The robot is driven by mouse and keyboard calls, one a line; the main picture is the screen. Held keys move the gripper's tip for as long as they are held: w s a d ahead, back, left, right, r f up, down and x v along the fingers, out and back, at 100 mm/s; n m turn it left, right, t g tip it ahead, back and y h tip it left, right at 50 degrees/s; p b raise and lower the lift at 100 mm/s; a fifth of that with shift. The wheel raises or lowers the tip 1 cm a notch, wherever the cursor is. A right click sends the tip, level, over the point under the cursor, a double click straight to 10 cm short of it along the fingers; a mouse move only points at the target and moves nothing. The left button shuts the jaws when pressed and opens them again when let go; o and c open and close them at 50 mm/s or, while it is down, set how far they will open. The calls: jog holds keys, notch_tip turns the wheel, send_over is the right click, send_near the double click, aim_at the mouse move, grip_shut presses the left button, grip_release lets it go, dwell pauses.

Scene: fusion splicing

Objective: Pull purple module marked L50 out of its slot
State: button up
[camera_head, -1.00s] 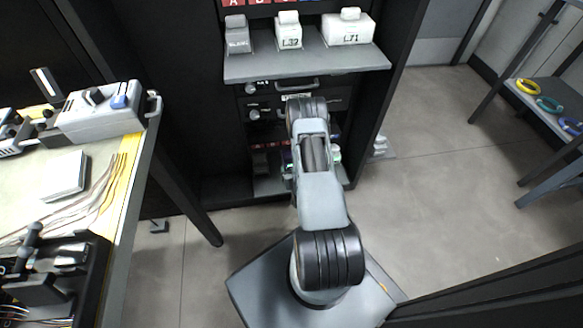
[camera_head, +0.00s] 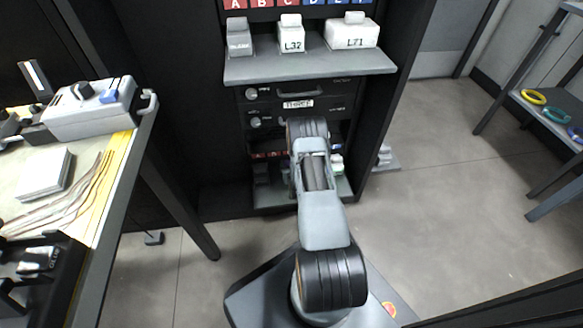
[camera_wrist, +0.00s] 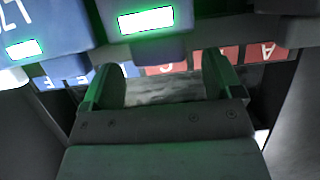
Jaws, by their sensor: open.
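In the wrist view, which shows labels upside down, a blue-violet module (camera_wrist: 188,14) with a green-glowing window is at the top centre. No L50 marking is readable on it. Another blue module (camera_wrist: 55,20) at the upper left shows part of a marking like "L7" and has its own glowing window. My gripper (camera_wrist: 165,72) is open and empty. Its two fingers stand apart, below the central module in the picture, with a visible gap between them. In the head view my arm hides the gripper and most of the lower slots.
Red and blue lettered labels (camera_wrist: 165,69) line the slot edge. In the head view, a grey shelf (camera_head: 310,68) above holds a grey block (camera_head: 239,38) and white modules L32 (camera_head: 291,37) and L71 (camera_head: 351,33). A workbench (camera_head: 118,190) stands left.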

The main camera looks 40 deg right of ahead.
jog(key=shift+b+x, duration=0.4)
jog(key=shift+x, duration=0.85)
